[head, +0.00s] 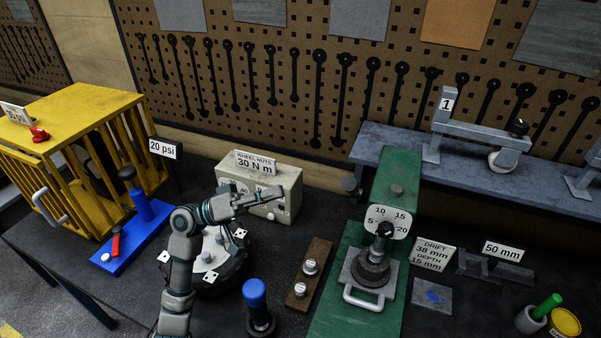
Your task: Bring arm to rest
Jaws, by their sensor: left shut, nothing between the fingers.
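My left arm comes in from the bottom left, rises beside the wheel and bends to the right. My left gripper (273,194) is shut and empty. It appears in front of the lower part of the beige box marked "WHEEL NUTS 30 N m" (286,179); I cannot tell whether it touches the box. The wheel (236,262), with a pale hub and dark tyre, lies on the bench, partly hidden behind my forearm. The green press-like unit (393,197), with a dial and a black knob, stands right of centre. My right gripper is not in view.
A yellow cage (87,103) and a blue pump (141,205) stand at left. A blue-handled tool (255,295) stands near the front. A wooden strip (317,256) holds nuts. A grey shelf (380,142) runs along the back right.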

